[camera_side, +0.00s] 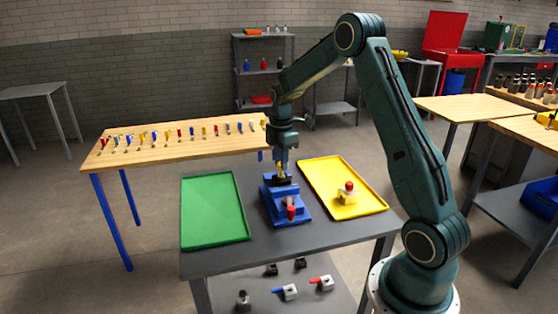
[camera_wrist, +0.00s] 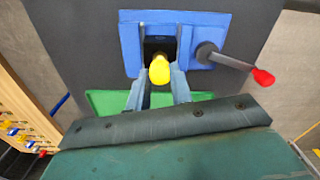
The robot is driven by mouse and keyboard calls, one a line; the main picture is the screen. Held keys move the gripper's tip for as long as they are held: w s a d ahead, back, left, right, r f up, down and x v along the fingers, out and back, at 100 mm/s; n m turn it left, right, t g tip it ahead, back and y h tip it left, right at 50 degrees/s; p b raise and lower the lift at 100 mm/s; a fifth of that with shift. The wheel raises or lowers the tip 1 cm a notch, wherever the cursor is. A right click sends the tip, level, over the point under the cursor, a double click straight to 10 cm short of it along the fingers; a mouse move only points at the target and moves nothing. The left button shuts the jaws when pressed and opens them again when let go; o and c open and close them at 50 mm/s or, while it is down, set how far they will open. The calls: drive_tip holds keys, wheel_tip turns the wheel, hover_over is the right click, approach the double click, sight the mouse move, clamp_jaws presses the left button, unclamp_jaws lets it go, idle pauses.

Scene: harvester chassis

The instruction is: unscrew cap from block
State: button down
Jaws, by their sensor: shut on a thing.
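The block (camera_wrist: 160,46) is dark and sits in a blue vise (camera_wrist: 214,30). In the side view the blue vise (camera_side: 290,204) stands on the grey table between two trays, with the dark block near its back end. A yellow cap (camera_wrist: 160,70) shows end-on in the wrist view in front of the block. My gripper (camera_wrist: 160,80) is shut on the yellow cap, one finger on each side. In the side view my gripper (camera_side: 282,168) points down over the vise. I cannot tell whether the cap still touches the block.
A green tray (camera_side: 214,238) lies left of the vise. A yellow tray (camera_side: 350,208) on the right holds a small grey part with a red top (camera_side: 347,192). The vise has a red-tipped handle (camera_wrist: 262,77). A wooden table (camera_side: 190,153) with several small tools stands behind.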

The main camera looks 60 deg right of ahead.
drive_tip(key=shift+r, duration=0.1)
drive_tip(key=shift+r, duration=1.95)
